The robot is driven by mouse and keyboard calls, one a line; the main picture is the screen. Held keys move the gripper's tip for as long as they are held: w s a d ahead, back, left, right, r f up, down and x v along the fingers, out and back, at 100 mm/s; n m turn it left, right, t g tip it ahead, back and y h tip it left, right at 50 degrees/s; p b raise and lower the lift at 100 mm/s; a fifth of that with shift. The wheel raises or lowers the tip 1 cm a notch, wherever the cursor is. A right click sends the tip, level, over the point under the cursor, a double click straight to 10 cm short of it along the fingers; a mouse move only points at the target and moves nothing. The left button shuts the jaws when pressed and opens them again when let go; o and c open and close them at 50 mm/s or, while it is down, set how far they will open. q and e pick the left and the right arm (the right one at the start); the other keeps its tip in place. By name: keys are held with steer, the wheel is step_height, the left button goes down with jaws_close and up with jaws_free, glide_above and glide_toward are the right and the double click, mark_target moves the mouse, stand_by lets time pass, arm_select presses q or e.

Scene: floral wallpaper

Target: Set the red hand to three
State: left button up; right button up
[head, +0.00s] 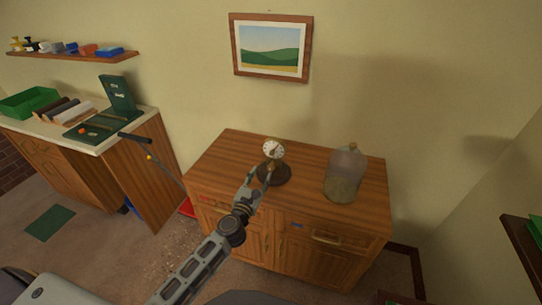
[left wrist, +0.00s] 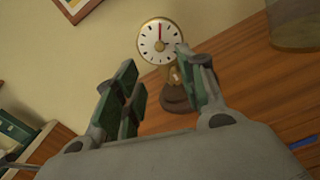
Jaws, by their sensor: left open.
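A small white dial (head: 273,149) with a brass-coloured rim stands on a dark round base (head: 274,174) on the wooden cabinet. In the left wrist view the dial (left wrist: 160,41) faces me, with dark marks around its edge. Its red hand (left wrist: 160,30) points up in that view; a dark hand also shows, its exact direction unclear. My left gripper (head: 260,168) is open in front of the stand, below the dial. In the left wrist view its fingers (left wrist: 157,65) are apart, with the stand between and beyond them; the right fingertip overlaps the dial's lower right edge. My right gripper is not in view.
A glass jar (head: 345,175) stands to the right of the dial on the cabinet top (head: 314,154). A counter at left holds a green tray (head: 29,102) and an open green case (head: 117,95). A framed picture (head: 271,48) hangs above. The cabinet's right front top is clear.

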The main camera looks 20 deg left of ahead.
mark_target(271, 154)
arm_select(q)
steer(key=shift+w, duration=0.1)
stand_by(0.4)
steer(key=shift+w+d, duration=0.2)
steer(key=shift+w, duration=6.6)
jaws_close()
